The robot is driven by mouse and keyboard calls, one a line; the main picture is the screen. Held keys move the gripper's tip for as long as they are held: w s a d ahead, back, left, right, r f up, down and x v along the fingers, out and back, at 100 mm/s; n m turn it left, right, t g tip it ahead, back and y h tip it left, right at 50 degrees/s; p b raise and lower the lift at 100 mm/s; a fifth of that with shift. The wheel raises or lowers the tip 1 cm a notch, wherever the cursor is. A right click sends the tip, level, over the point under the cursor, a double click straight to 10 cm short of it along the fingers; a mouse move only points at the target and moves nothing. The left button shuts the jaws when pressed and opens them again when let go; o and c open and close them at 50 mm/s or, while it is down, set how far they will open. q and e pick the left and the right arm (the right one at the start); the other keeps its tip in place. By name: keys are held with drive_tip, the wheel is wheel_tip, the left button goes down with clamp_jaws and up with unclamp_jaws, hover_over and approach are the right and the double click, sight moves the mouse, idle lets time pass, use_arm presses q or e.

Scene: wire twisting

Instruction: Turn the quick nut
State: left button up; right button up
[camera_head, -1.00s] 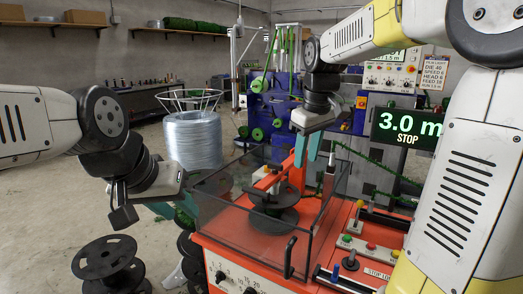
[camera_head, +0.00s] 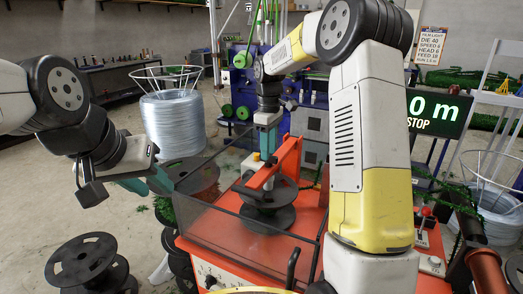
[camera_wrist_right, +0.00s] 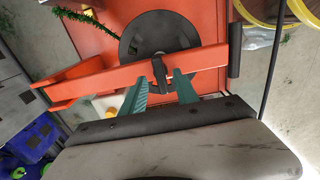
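A black spool (camera_head: 266,215) stands in the clear-walled box, with an orange arm (camera_head: 285,158) over it. In the right wrist view a small dark piece (camera_wrist_right: 160,66), apparently the quick nut, sits at the orange bar (camera_wrist_right: 100,80) above the spool. My right gripper (camera_head: 267,150) points down over the spool; in the wrist view its teal fingers (camera_wrist_right: 160,84) are apart, to either side of the dark piece. Contact cannot be made out. My left gripper (camera_head: 158,186) is empty, its teal fingers apart, left of the box.
The box's clear wall (camera_head: 235,235) stands around the spool on the orange machine top. Empty black spools (camera_head: 85,262) stand at the lower left. A wire coil (camera_head: 170,125) is behind my left arm. A display (camera_head: 437,112) reads STOP at the right.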

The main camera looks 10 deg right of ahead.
drive_tip(key=shift+f, duration=0.6)
drive_tip(key=shift+c, duration=0.3)
clamp_jaws()
